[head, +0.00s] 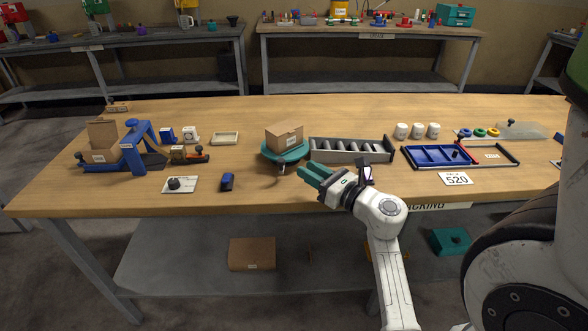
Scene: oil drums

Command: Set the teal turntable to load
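The teal turntable (271,154) is a round disc near the middle of the workbench's front part. A cardboard box (284,138) with a white label sits on top of it. A small dark handle or pointer (281,169) shows at the turntable's front edge; its setting is too small to read. My gripper (305,171) has teal fingers and is just right of and in front of the turntable, pointing left towards it. The fingers look apart, with nothing visible between them. No contact with the turntable can be made out.
A grey tray of cylinders (351,158) stands right of the turntable, close behind my gripper. A blue clamp stand (132,150), a knob on a white plate (178,184) and a blue switch (227,181) are to the left. A blue tray (437,155) and white cups (417,130) are right.

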